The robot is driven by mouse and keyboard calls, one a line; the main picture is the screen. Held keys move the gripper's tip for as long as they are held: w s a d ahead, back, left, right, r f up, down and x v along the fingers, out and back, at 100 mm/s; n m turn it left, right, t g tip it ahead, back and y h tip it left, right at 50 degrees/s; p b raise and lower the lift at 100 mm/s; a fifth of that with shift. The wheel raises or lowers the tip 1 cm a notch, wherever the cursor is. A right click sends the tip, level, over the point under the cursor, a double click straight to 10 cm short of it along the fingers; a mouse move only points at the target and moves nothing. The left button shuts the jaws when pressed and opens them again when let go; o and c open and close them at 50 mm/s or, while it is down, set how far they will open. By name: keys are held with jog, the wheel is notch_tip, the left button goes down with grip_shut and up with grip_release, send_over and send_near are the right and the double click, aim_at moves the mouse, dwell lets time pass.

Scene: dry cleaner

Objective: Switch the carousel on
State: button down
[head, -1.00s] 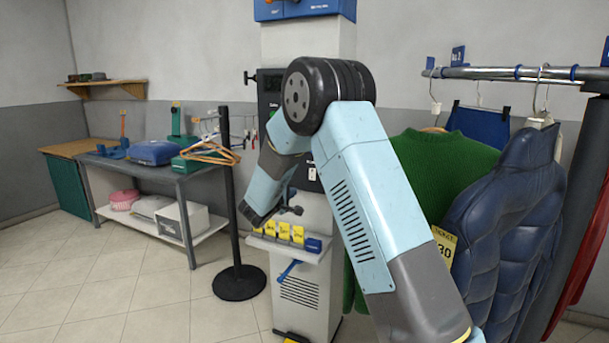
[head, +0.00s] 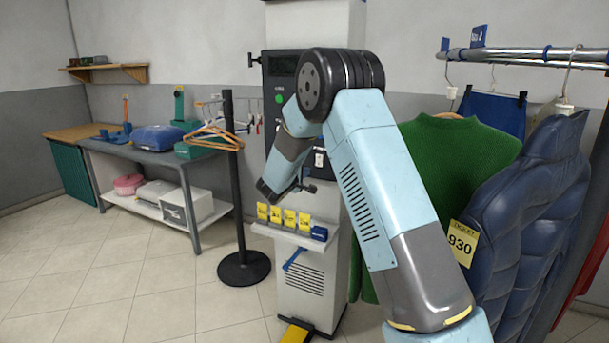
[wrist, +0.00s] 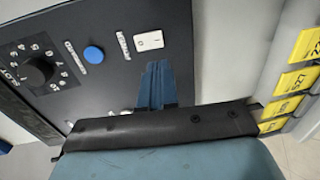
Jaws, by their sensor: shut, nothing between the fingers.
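The carousel's control column (head: 305,285) stands in the middle of the head view with a dark panel on its front. In the wrist view the panel (wrist: 105,85) carries a white rocker switch (wrist: 149,41), a round blue button (wrist: 94,54) and a black numbered dial (wrist: 32,72). The white switch also shows in the head view (head: 319,159). My gripper (wrist: 157,66) shows as shut blue fingers, empty, with their tips just below the switch in the wrist picture. I cannot tell whether they touch the panel.
Yellow numbered tags (head: 290,218) stand on a ledge below the panel. The rail (head: 530,55) with a green sweater (head: 460,150) and blue padded jacket (head: 530,215) is close on the right. A black post (head: 240,260) stands left of the column.

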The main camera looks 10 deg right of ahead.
aim_at(318, 165)
jog(key=x, duration=0.9)
jog(key=shift+w+d, duration=0.1)
jog(key=shift+w, duration=0.15)
